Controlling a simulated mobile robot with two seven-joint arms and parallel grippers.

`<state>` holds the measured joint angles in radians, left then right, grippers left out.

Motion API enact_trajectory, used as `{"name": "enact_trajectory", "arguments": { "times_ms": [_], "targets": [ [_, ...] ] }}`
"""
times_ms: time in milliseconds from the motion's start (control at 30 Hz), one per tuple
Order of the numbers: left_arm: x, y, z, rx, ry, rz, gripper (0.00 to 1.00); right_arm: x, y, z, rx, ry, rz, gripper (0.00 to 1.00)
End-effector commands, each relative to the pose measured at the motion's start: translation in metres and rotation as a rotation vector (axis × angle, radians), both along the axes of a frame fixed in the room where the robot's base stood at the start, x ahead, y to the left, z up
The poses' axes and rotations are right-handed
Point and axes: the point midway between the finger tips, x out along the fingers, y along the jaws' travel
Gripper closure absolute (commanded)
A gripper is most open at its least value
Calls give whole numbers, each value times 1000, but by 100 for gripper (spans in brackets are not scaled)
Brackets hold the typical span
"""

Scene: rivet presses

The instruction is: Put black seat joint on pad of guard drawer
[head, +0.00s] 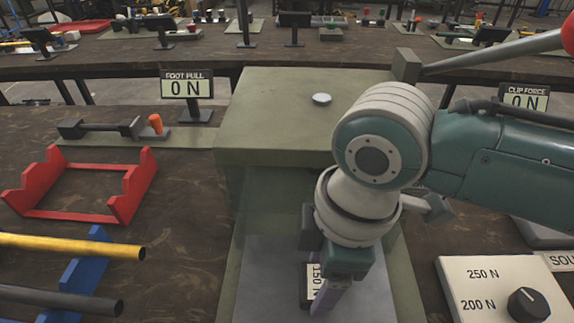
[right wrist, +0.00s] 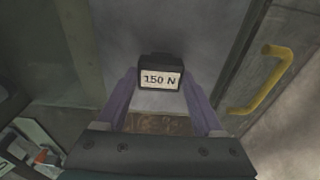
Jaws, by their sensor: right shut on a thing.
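My right gripper (head: 322,296) points down over the light grey plate (head: 262,285) in front of the green press (head: 270,110). In the right wrist view its purple fingers (right wrist: 160,84) are shut on a black block (right wrist: 158,63) with a white label reading 150 N. This block appears to be the black seat joint. In the head view my gripper partly hides it, and only its label (head: 312,284) shows clearly. A grey surface lies beyond the block in the wrist view; I cannot tell whether they touch. I cannot clearly make out the pad. My left gripper is out of view.
A yellow handle (right wrist: 262,84) lies right of the fingers in the wrist view. A red frame (head: 85,190), a yellow tube (head: 70,246) and a blue rack (head: 82,275) are at left. A dial box (head: 490,290) is at right. My right arm covers the press's right side.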

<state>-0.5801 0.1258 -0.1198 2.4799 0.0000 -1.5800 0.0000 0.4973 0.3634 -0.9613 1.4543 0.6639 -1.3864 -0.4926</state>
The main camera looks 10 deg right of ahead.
Motion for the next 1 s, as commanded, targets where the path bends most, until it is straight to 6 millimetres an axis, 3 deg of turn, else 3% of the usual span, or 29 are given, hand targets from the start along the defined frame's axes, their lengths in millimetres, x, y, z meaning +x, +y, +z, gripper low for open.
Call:
{"name": "enact_trajectory", "arguments": {
  "times_ms": [33,267,567,667,1000],
  "targets": [
    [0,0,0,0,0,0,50,0,0,-1,0,0,0,28],
    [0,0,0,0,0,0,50,0,0,0,0,0,0,2],
    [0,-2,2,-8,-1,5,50,0,0,3,1,0,1,1],
    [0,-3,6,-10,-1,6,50,1,-1,15,1,-3,1,1],
    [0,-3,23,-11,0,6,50,-2,-9,89,2,-4,2,1]
  ]
}}
